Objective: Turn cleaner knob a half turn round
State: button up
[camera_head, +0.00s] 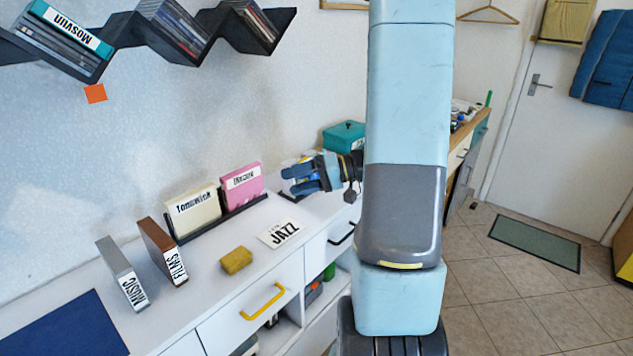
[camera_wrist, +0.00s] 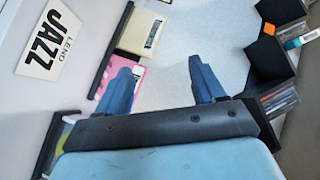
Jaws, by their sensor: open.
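My gripper (camera_head: 292,181) is in the head view, above the white cabinet top, right of the pink box (camera_head: 241,182). Its blue fingers point left. In the wrist view my gripper (camera_wrist: 160,80) has its fingers spread with nothing between them. The pink box (camera_wrist: 134,75) lies behind the left finger in that view. My arm hides part of the counter behind it.
A cream box (camera_head: 194,211) stands beside the pink one in a black rack. A LEND JAZZ card (camera_head: 280,233), a yellow sponge (camera_head: 236,260) and a teal box (camera_head: 344,136) are on the cabinet. A zigzag shelf (camera_head: 122,35) hangs above.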

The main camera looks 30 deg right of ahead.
jog(key=w+d+f+m+t+h, duration=0.25)
jog(key=d+f+t, duration=0.25)
jog(key=d, duration=0.4)
jog(key=m+t+h, duration=0.2)
jog(key=t+h, duration=0.3)
send_near(312, 176)
jog(key=x, duration=0.3)
jog(key=f+x, duration=0.1)
jog(key=x, duration=0.1)
jog(key=d+x, duration=0.1)
jog(key=x, duration=0.2)
jog(key=shift+w+f, duration=0.3)
jog(key=shift+w, duration=0.2)
jog(key=shift+c, duration=0.4)
jog(key=c, duration=0.9)
jog(key=shift+a, duration=0.2)
jog(key=shift+c, duration=0.4)
jog(key=shift+d, duration=0.15)
jog(key=shift+m, duration=0.25)
